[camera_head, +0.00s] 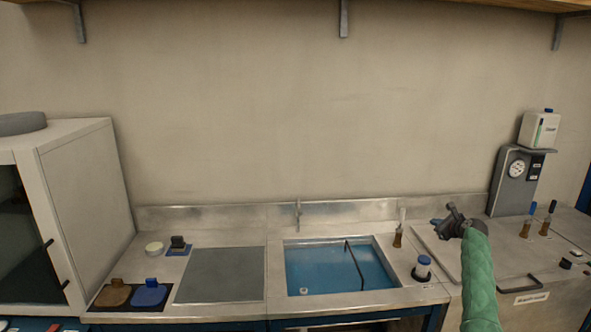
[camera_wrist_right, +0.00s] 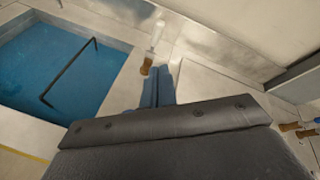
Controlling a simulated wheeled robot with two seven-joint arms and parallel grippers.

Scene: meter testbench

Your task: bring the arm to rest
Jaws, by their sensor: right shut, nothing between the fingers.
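My right arm, in a green sleeve, comes up from the lower right in the head view. Its gripper (camera_head: 438,222) is held above the bench to the right of the sink. In the right wrist view the blue fingers (camera_wrist_right: 157,87) are together with nothing between them. They point toward a brown-handled tool (camera_wrist_right: 152,50) with a pale top, and appear apart from it. That tool also stands behind the sink's right corner in the head view (camera_head: 398,236). My left gripper is not in view.
A blue water basin (camera_head: 330,268) holds a dark bent rod. A blue-capped bottle (camera_head: 422,268) stands right of it. A grey gauge stand (camera_head: 513,182) bears a white canister (camera_head: 539,129). Brown-handled tools (camera_head: 527,227) stand at right. A white cabinet (camera_head: 88,200) is at left. The grey plate (camera_head: 220,275) is bare.

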